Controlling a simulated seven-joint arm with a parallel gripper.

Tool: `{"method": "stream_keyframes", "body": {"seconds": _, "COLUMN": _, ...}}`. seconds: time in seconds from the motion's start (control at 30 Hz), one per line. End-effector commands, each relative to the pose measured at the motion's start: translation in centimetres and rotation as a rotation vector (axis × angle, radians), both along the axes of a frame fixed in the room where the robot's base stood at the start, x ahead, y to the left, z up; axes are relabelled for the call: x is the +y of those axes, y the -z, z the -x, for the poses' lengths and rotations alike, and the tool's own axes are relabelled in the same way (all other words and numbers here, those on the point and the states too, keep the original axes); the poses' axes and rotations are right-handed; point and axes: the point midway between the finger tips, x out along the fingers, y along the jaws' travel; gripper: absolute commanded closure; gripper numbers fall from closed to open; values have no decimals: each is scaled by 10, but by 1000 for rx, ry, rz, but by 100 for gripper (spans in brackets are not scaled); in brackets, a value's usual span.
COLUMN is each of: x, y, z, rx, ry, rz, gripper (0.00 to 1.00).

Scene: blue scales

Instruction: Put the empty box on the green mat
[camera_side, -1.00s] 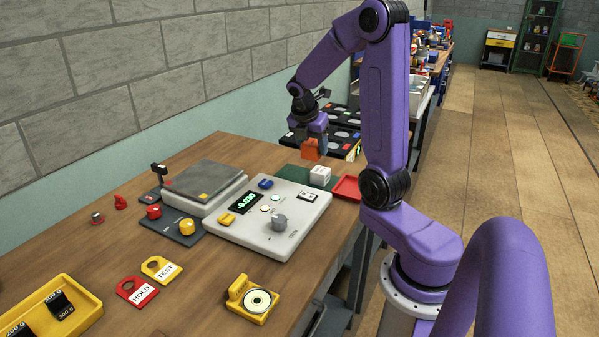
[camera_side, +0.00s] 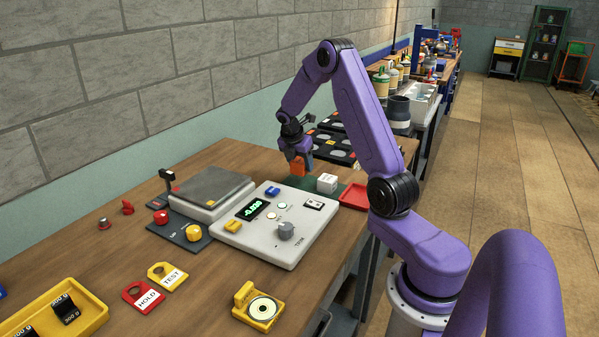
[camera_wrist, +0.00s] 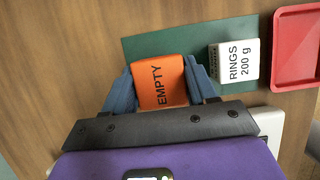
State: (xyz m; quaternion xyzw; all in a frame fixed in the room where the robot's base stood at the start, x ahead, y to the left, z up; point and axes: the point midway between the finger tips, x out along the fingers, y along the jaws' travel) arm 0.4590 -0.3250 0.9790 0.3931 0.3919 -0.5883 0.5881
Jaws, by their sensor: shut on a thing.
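The empty box is an orange block (camera_side: 299,166) with EMPTY on its top, which reads in the wrist view (camera_wrist: 160,82). My gripper (camera_wrist: 161,88) is shut on it, one blue finger on each side. The green mat (camera_wrist: 185,40) lies beneath and beyond the box, and a strip of it shows in the side view (camera_side: 306,184). The box overlaps the mat's left part in the wrist view. I cannot tell whether its underside touches the mat.
A white box marked RINGS 200 g (camera_wrist: 238,62) stands on the mat, right of the orange box. A red tray (camera_side: 354,197) lies beyond it. The scale's control panel (camera_side: 278,226) is close in front.

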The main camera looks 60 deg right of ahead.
Motion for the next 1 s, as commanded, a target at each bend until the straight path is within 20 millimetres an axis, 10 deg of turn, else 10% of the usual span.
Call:
{"method": "stream_keyframes", "body": {"seconds": 0.77, "x": -3, "y": 40, "z": -4, "rx": 1, "ry": -1, "rz": 0, "gripper": 72}}
{"method": "stream_keyframes", "body": {"seconds": 0.8, "x": -3, "y": 40, "z": -5, "rx": 0, "ry": 0, "rz": 0, "gripper": 37}}
{"method": "stream_keyframes", "body": {"seconds": 0.87, "x": -3, "y": 40, "z": -5, "rx": 0, "ry": 0, "rz": 0, "gripper": 18}}
{"method": "stream_keyframes", "body": {"seconds": 1.0, "x": -3, "y": 40, "z": -5, "rx": 0, "ry": 0, "rz": 0, "gripper": 18}}
